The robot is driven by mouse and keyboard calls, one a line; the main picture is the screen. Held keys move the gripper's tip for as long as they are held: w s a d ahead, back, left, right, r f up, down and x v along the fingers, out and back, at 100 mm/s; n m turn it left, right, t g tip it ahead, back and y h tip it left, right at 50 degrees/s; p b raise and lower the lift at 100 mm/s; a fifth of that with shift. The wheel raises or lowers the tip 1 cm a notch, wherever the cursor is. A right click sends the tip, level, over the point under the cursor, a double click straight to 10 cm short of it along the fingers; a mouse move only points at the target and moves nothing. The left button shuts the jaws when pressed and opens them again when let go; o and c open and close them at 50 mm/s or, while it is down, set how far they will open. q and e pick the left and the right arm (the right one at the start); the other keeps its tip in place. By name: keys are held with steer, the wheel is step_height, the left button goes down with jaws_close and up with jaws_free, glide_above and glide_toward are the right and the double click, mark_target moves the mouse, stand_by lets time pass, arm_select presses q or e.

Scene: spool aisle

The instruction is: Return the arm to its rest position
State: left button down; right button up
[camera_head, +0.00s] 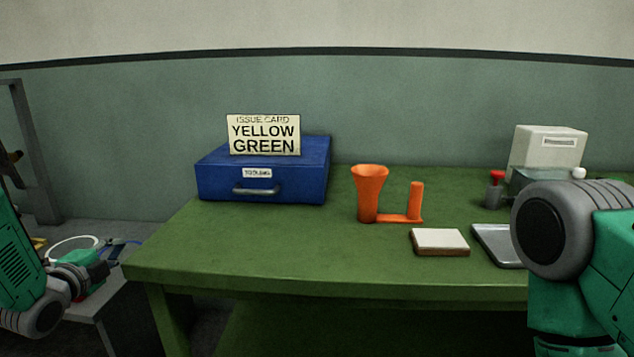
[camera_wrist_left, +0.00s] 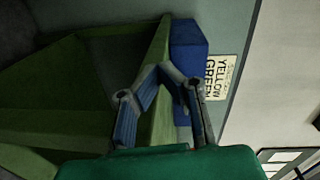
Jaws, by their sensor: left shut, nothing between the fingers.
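My left arm comes in at the left edge of the head view. Its left gripper (camera_head: 120,244) is off the left end of the green table, in front of a low grey surface. In the left wrist view, the gripper (camera_wrist_left: 163,70) has its fingers together with nothing between them. The green table and the blue tooling box (camera_wrist_left: 187,52) show beyond the fingers. My right arm (camera_head: 570,240) shows at the right of the head view; its gripper is out of view.
The green table (camera_head: 230,245) carries the blue box (camera_head: 300,185) with a YELLOW GREEN card (camera_head: 264,135), an orange funnel-like stand (camera_head: 369,195), a white-topped block (camera_head: 440,240), a metal tray (camera_head: 492,238) and a pale dispenser (camera_head: 545,150). The table's front left is clear.

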arm_select(q)
steer(key=s+d+f+n+g, duration=0.3)
steer(key=s+f+n, duration=0.1)
steer(key=s+f, duration=0.4)
steer(key=s+d+f+n+g+y, duration=0.1)
steer(key=s+d+f+n+g, duration=0.25)
steer(key=s+f, duration=0.5)
steer(key=s+d+f+n+g, duration=0.2)
steer(key=s+f+n+g, duration=0.2)
steer(key=s+f, duration=0.4)
steer(key=s+d+f+n+g, duration=0.2)
steer(key=s+f+n+g, duration=0.1)
steer(key=s, duration=0.8)
steer(key=s+d+f+n+g, duration=0.2)
steer(key=s+d+n+g, duration=0.15)
steer(key=s, duration=0.85)
steer(key=w+r+m+p, duration=0.1)
steer(key=w+r+p, duration=0.2)
steer(key=r+p, duration=0.2)
steer(key=shift+d+r+t, duration=0.3)
steer(key=shift+r, duration=0.15)
arm_select(e)
step_height(320, 180, up, 5)
steer(key=shift+r, duration=0.2)
steer(key=shift+a, duration=0.15)
